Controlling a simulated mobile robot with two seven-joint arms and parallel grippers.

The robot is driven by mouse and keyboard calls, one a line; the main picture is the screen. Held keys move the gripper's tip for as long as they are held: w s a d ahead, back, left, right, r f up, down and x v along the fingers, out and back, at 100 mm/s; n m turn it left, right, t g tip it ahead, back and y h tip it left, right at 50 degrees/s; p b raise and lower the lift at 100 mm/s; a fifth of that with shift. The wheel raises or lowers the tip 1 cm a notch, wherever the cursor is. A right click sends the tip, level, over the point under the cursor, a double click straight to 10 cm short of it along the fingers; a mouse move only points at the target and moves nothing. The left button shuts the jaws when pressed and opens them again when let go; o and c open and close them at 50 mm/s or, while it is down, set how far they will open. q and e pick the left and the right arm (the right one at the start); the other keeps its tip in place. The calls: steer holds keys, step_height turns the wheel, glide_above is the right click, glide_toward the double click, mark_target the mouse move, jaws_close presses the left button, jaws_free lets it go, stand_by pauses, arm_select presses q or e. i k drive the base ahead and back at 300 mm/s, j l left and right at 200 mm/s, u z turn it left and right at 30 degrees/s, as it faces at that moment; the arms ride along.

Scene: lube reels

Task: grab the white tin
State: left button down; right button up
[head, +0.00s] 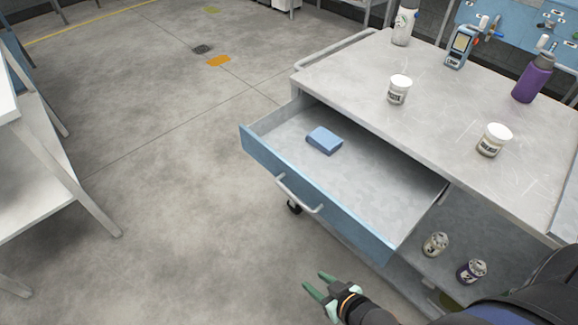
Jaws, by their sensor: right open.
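I cannot tell which one the task means. My right gripper (316,281) is open and empty at the bottom of the view, in front of the drawer and well below and away from both tins. My left gripper is not in view.
The cart's drawer (318,218) is pulled open, with a blue block (324,140) inside. Two small cans (435,244) (472,271) stand on the lower shelf. A purple bottle (533,78), a white bottle (404,25) and a handheld meter (461,46) stand on top.

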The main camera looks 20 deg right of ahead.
mark_target(395, 96)
steer(key=z, duration=1.4)
steer(key=j+z, duration=0.1)
steer(key=j, duration=0.5)
steer(key=k+j+z, duration=0.1)
steer(key=j, duration=1.15)
steer(key=k+z, duration=0.05)
